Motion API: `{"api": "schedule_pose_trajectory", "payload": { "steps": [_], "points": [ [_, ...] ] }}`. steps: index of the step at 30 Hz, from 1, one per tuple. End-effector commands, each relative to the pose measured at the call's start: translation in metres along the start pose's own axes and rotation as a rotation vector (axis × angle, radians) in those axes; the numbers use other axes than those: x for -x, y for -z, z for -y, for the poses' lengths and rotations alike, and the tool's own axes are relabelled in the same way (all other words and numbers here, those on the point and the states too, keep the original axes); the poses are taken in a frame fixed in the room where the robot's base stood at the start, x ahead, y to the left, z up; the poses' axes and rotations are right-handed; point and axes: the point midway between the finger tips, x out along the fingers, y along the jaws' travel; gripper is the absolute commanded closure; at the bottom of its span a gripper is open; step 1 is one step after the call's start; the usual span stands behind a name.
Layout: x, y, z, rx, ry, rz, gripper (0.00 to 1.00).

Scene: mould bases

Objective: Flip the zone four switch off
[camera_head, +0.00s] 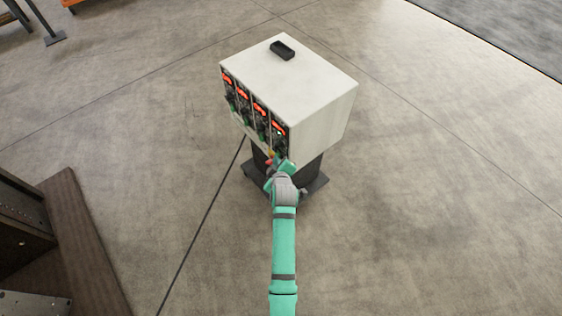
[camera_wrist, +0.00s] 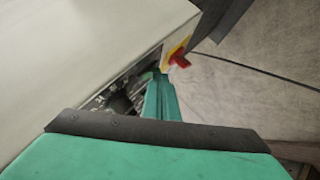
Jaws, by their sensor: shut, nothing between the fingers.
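A white control box (camera_head: 290,85) stands on a dark stand in the head view. Its front carries several zone modules with orange displays and dark switches in a row. The rightmost module (camera_head: 279,132) is partly behind my gripper (camera_head: 279,160), and I cannot read which zone it is or how its switch stands. My gripper is shut and empty, close to the lower part of that module. In the wrist view, my green finger (camera_wrist: 160,98) reaches to the box's front face, and the box's white side (camera_wrist: 85,60) fills the left. Whether it touches a switch is hidden.
A red and yellow switch (camera_wrist: 179,58) sits on the box front near my fingertip. A black block (camera_head: 282,49) lies on the box top. A dark cable (camera_head: 205,220) runs along the floor. Brown and dark equipment (camera_head: 85,245) stands at the lower left. The floor at right is clear.

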Motion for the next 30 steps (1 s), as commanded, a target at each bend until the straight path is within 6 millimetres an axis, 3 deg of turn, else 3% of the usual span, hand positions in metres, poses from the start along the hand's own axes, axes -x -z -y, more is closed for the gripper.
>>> {"api": "schedule_pose_trajectory", "payload": {
  "steps": [3,30],
  "points": [
    [-0.003,0.01,0.011,0.035,-0.01,-0.014,1.0],
    [0.006,0.017,-0.001,0.03,-0.01,-0.011,1.0]
  ]
}}
